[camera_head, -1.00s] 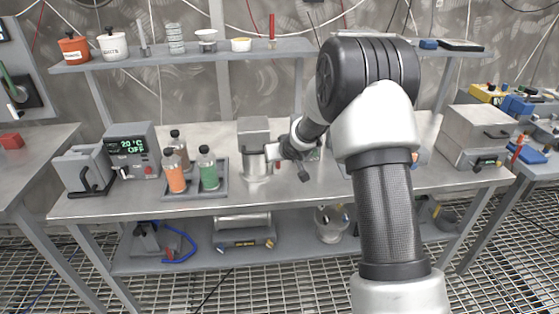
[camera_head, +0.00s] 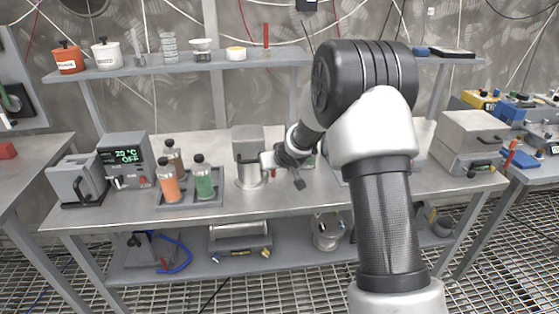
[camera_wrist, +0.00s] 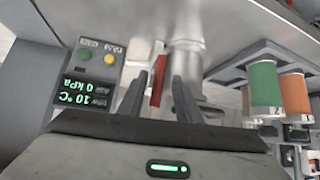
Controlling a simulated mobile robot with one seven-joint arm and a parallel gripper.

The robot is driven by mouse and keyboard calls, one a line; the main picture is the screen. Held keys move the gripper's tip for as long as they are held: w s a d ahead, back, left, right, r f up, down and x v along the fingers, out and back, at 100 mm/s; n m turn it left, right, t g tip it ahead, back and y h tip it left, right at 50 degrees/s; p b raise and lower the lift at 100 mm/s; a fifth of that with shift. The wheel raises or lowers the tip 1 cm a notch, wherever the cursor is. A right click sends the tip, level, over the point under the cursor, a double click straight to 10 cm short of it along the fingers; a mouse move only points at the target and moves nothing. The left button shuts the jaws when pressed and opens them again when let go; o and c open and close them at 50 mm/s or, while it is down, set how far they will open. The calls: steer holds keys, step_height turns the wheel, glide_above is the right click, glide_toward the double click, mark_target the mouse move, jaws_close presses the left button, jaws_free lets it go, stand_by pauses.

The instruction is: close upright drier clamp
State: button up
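The upright drier (camera_head: 249,150) is a steel cylinder with a grey block on top, standing at the middle of the bench. It also shows, seen close, in the wrist view (camera_wrist: 188,60). Its clamp seems to be the red lever (camera_wrist: 157,85) beside the steel body. My gripper (camera_head: 268,160) is at the right side of the drier. In the wrist view the dark fingers of my gripper (camera_wrist: 160,85) are apart, with the red lever between them. Contact cannot be told.
A rack (camera_head: 190,199) with orange and green bottles stands left of the drier. A control box with a display (camera_head: 127,160) is farther left. A shelf (camera_head: 180,67) with jars runs above the bench. A grey box (camera_head: 468,140) is at the right end.

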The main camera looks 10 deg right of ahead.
steer(key=p+v, duration=0.3)
steer(key=v, duration=1.3)
steer(key=shift+p, duration=0.35)
steer(key=shift+a, duration=0.1)
steer(key=s+d+r+m+g+h+p, duration=0.15)
steer(key=s+d+r+h+p, duration=0.3)
steer(key=s+r, duration=0.85)
steer(key=s+a+r+g+y+p, duration=0.1)
steer(key=s+r, duration=0.3)
steer(key=s, duration=0.5)
steer(key=s+a+r+g+y+p, duration=0.1)
steer(key=s+r+p, duration=0.3)
steer(key=s, duration=0.6)
steer(key=shift+s+r+m+y, duration=0.2)
steer(key=shift+r+m+y, duration=0.2)
steer(key=shift+r, duration=0.35)
